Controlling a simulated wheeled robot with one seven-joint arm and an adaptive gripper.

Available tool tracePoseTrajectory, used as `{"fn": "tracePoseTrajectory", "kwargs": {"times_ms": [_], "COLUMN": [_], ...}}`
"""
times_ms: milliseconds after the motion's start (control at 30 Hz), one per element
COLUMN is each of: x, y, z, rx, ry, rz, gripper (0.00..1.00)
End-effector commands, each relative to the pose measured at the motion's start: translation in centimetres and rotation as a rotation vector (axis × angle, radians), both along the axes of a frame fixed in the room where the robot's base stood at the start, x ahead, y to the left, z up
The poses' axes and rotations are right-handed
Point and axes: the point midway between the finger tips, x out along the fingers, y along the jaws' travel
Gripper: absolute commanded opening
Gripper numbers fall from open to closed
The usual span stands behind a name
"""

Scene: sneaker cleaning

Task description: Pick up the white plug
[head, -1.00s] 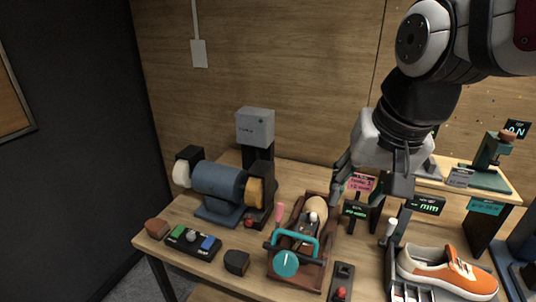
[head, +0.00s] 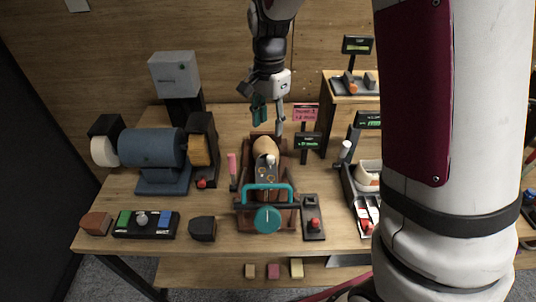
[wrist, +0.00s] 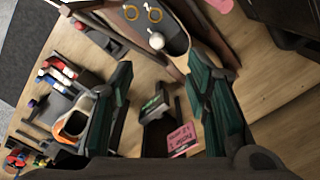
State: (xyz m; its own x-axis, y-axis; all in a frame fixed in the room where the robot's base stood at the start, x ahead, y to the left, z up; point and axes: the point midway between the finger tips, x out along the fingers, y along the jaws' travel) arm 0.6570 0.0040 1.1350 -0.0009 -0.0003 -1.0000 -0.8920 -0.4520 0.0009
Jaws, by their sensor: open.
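A small white plug (head: 271,159) stands upright on the wooden last (head: 265,146) of the stretcher with the teal handle. In the wrist view the white plug (wrist: 156,41) shows at the top middle, close to two brass rings (wrist: 143,13). My gripper (head: 269,118) is open and empty, above the back end of the stretcher and apart from the plug. Its two green-padded fingers show left and right in the wrist view, with the plug beyond and between them.
A small dark display (head: 307,140) and a pink sign (head: 305,112) stand just right of the stretcher. A pink-handled tool (head: 232,168) is to its left. A blue grinder (head: 152,148) stands farther left. A white-topped tool (head: 345,150) stands to the right.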

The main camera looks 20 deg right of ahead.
Motion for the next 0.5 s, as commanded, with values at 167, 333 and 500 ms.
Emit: {"fn": "tracePoseTrajectory", "kwargs": {"times_ms": [167,333,500], "x": [-0.3,-0.2,-0.2], "y": [-0.1,0.0,0.0], "z": [-3.5,-5.9,-6.8], "rx": [0.000,0.000,0.001], "ry": [0.005,0.004,0.000], "rz": [0.000,0.001,0.001], "gripper": [0.44,0.44,0.44]}}
